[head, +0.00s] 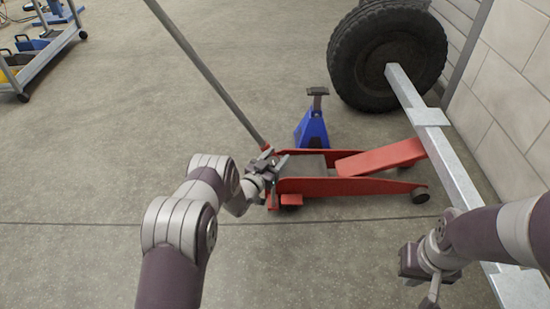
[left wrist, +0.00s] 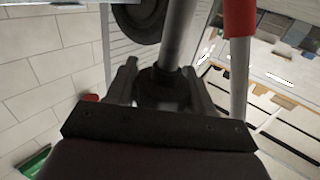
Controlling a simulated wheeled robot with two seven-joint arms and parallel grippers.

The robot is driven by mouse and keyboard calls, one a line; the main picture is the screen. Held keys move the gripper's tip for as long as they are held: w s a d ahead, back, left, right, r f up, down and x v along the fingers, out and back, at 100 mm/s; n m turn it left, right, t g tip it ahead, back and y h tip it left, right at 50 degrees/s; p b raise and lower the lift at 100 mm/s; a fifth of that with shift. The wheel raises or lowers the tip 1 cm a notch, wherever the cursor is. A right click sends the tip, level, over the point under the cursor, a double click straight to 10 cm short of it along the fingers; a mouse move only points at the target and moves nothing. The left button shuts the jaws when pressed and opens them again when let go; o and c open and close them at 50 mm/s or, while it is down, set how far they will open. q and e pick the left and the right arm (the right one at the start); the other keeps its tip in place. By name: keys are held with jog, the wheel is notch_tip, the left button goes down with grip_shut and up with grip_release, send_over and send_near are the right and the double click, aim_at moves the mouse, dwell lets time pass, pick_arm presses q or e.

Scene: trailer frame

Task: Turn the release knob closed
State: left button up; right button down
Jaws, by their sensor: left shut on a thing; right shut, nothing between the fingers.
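The red floor jack (head: 350,186) stands on the floor, with its long grey handle pole (head: 205,72) leaning up to the left. My left gripper (head: 268,166) is at the jack's rear end, near the foot of the pole. In the left wrist view, its fingers (left wrist: 160,85) are shut on a dark round piece (left wrist: 160,92), which looks like the release knob. A grey bar (left wrist: 178,35) rises behind that piece. The knob's turned position cannot be told. My right gripper (head: 430,291) is shut and empty at the lower right, apart from the jack.
A blue jack stand (head: 312,128) is just behind the jack. A grey trailer beam (head: 440,145) with a black tire (head: 385,55) runs along the right, near the block wall (head: 510,110). A cart (head: 40,60) is far left. The left floor is clear.

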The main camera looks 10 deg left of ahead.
pick_arm(q)
jog(key=shift+s+d+f+m+g+h+b, duration=0.1)
jog(key=shift+m+g+h+b, duration=0.4)
jog(key=shift+m+h, duration=0.75)
jog(key=shift+h, duration=0.35)
jog(key=o, duration=1)
jog(key=shift+c, duration=0.2)
